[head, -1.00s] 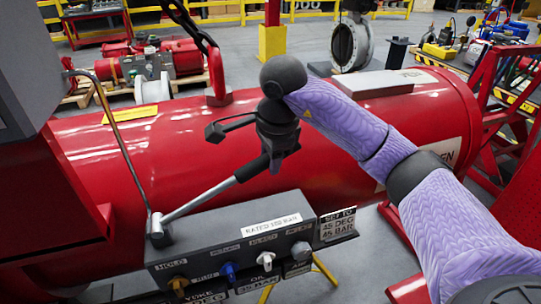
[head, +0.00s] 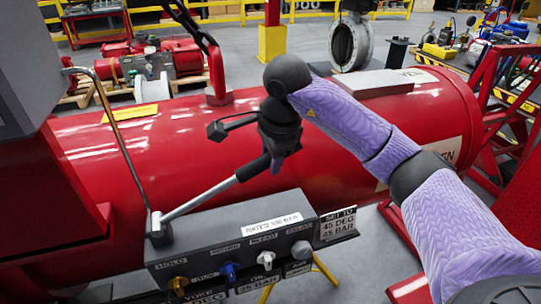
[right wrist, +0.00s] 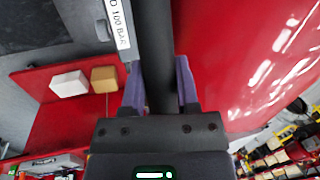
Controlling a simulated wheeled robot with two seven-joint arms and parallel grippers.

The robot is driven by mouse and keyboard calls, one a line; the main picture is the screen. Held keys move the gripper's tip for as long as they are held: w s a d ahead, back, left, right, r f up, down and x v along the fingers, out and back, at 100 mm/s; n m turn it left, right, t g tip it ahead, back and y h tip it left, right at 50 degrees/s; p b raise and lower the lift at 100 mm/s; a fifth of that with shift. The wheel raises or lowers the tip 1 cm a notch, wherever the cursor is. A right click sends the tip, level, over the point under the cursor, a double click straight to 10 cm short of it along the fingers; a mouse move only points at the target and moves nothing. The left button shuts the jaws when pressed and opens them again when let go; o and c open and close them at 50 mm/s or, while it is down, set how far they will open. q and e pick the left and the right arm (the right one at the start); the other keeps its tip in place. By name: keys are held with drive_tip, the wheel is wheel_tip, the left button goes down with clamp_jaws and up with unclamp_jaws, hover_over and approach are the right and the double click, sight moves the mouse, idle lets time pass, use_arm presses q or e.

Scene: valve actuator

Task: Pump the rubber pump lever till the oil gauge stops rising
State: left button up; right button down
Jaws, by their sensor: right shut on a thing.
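The pump lever (head: 205,194) is a silver rod with a black rubber grip, rising to the right at a slant from a pivot on the left end of the grey control box (head: 225,250). My right gripper (head: 275,165) is shut around the black grip near its upper end. In the right wrist view the dark grip (right wrist: 157,60) runs between the two purple fingers of my right gripper (right wrist: 160,90). An oil gauge cannot be made out in these frames. My left gripper is not in view.
A large red cylinder (head: 330,130) lies behind the box. Brown, blue and white knobs (head: 229,271) line the box front, close below the lever. A thin bent rod (head: 120,140) stands at the left. A chain hangs above the cylinder.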

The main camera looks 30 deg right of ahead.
drive_tip(key=f+y+b, duration=0.1)
drive_tip(key=f+b, duration=0.2)
drive_tip(key=b, duration=0.1)
drive_tip(key=d+f+y+b, duration=0.1)
drive_tip(key=f+y+b, duration=0.1)
drive_tip(key=f+b, duration=0.1)
drive_tip(key=d+f+t+y+b, duration=0.1)
drive_tip(key=f+b, duration=0.3)
drive_tip(key=f, duration=0.1)
drive_tip(key=shift+s+d+f+m+y+b, duration=0.2)
drive_tip(key=shift+s+f+m+y+b, duration=0.1)
drive_tip(key=shift+y+b, duration=0.1)
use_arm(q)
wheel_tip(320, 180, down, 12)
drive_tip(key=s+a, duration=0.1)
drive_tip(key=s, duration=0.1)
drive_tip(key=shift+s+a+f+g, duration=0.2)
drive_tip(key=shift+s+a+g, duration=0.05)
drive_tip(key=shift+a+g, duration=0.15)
use_arm(e)
drive_tip(key=shift+r, duration=0.2)
drive_tip(key=shift+c, duration=1.7)
unclamp_jaws()
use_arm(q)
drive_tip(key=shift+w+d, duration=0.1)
